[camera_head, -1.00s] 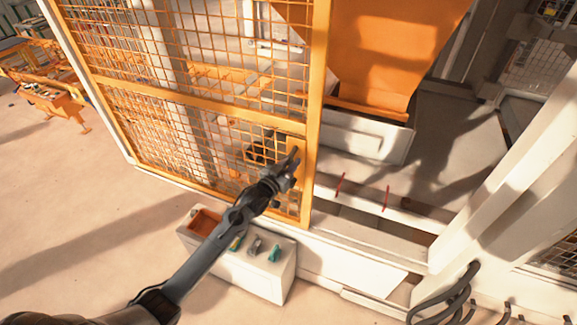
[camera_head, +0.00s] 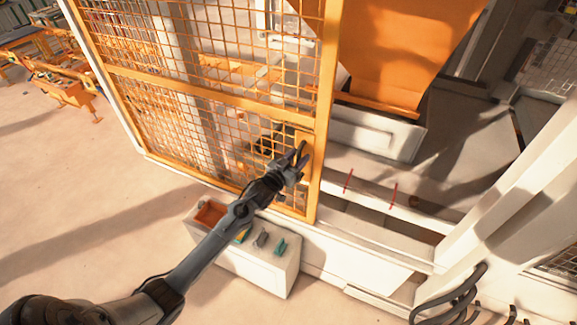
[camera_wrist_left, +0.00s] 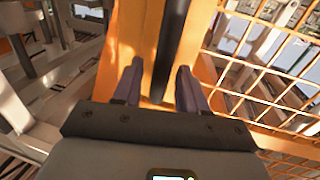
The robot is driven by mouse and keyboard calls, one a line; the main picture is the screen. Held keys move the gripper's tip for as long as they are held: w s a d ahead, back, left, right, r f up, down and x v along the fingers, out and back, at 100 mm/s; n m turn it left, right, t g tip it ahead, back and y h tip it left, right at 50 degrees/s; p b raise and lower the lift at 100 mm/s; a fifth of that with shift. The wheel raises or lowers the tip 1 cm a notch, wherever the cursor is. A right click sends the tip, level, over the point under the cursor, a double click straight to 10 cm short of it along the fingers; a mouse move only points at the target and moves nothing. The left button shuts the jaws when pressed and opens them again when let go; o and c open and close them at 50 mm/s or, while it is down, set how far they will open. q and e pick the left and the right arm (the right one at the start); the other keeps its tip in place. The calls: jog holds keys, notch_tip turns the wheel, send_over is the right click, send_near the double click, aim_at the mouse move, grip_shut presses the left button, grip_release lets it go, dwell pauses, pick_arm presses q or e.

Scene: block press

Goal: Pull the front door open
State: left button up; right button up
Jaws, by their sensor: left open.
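The front door (camera_head: 212,97) is an orange-yellow framed wire-mesh panel in the head view. Its right upright stands beside an open gap into the press cell. In the left wrist view, my left gripper (camera_wrist_left: 160,88) is open. A dark vertical bar, which looks like the door handle (camera_wrist_left: 172,45), runs in front of the orange frame and lines up between the fingers. I cannot tell whether the fingers touch it. My right gripper is not in view.
A white box (camera_head: 262,268) with an orange-red bin and several small coloured parts stands below my left forearm. A large orange chute (camera_head: 405,55) hangs inside the cell. Dark hoses (camera_head: 452,300) lie at the lower right. Open floor (camera_head: 80,220) lies left.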

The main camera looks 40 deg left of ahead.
pick_arm(q)
jog(key=s+d+b, duration=0.1)
jog(key=s, duration=0.9)
jog(key=shift+s+d, duration=0.15)
jog(key=s+d+g+h+p, duration=0.2)
jog(key=s+d+g+p, duration=0.3)
jog(key=s+d+p, duration=0.65)
jog(key=s+d+m+g, duration=0.1)
jog(key=s+d+g, duration=0.3)
jog(key=s, duration=0.4)
jog(key=s+d+m+g, duration=0.2)
jog(key=s+d+g, duration=0.3)
jog(key=s, duration=0.3)
jog(key=shift+r+b, duration=0.35)
